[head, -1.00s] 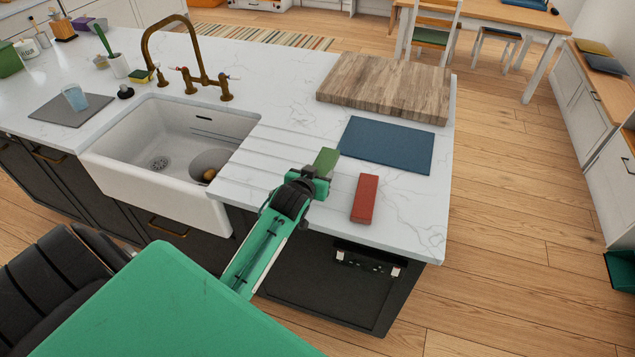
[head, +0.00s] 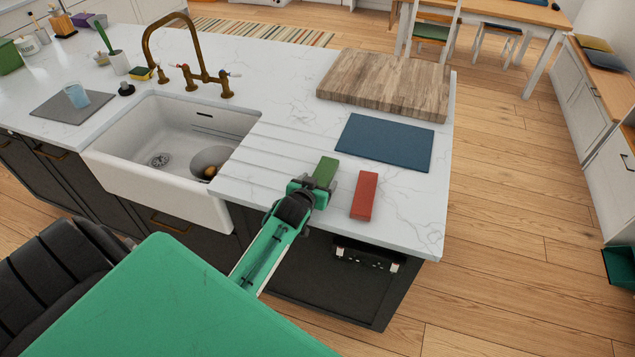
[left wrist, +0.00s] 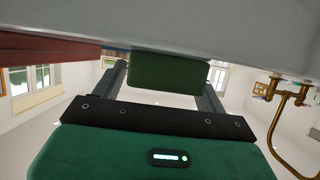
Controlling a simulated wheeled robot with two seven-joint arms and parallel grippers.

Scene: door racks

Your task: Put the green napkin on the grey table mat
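The green napkin (head: 325,170), a folded oblong, is at the front of the white counter, right of the sink. My left gripper (head: 318,186) is at its near end. In the left wrist view the green napkin (left wrist: 168,72) fills the space between the two fingers (left wrist: 165,80), so the gripper looks shut on it. I cannot tell whether the napkin touches the counter. The grey table mat (head: 58,108) lies on the counter left of the sink, with a bluish glass (head: 78,96) on it. My right gripper is not in view.
A red napkin (head: 364,195) lies just right of the green one. A blue mat (head: 384,143) and a wooden board (head: 385,85) lie behind. The sink (head: 170,150) and brass tap (head: 195,75) stand between my gripper and the grey mat.

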